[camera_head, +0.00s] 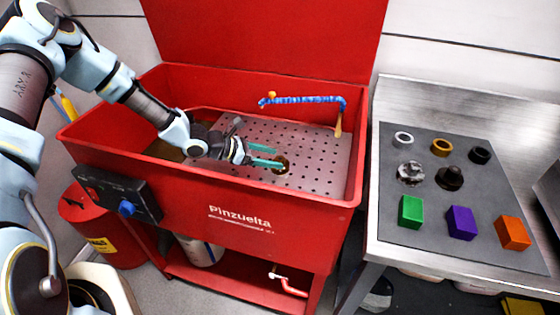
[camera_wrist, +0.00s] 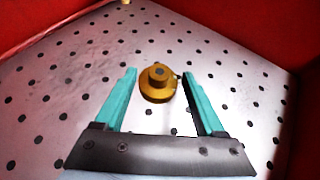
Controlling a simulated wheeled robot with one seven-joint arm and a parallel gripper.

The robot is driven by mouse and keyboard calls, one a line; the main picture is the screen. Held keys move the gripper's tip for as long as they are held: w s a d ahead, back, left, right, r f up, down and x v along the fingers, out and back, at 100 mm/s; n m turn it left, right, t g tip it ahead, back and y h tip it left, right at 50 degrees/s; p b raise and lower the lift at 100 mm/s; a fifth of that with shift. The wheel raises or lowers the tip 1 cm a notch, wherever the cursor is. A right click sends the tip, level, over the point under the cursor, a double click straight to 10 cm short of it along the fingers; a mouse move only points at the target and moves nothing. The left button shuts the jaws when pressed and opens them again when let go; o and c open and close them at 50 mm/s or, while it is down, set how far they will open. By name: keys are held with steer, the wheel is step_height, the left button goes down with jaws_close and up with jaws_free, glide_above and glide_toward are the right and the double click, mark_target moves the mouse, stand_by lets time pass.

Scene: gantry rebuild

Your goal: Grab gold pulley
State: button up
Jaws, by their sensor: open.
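The gold pulley (camera_wrist: 157,84) lies on the perforated metal plate inside the red wash basin. In the wrist view it sits between and just beyond the tips of my gripper's two teal fingers, apart from both. In the head view the gold pulley (camera_head: 281,165) shows beside the fingertips, partly hidden by a finger. My gripper (camera_head: 267,156) is open and empty, low over the plate. It also shows in the wrist view (camera_wrist: 160,76), with the fingers on either side.
The red basin (camera_head: 230,195) has raised walls around the perforated plate (camera_head: 310,150). A blue hose (camera_head: 305,100) arches at the back. On the steel table at right, a grey mat (camera_head: 450,215) holds rings, dark parts and green (camera_head: 411,211), purple (camera_head: 461,222) and orange (camera_head: 512,232) blocks.

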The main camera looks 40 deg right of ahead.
steer(key=shift+x, duration=0.9)
jaws_close()
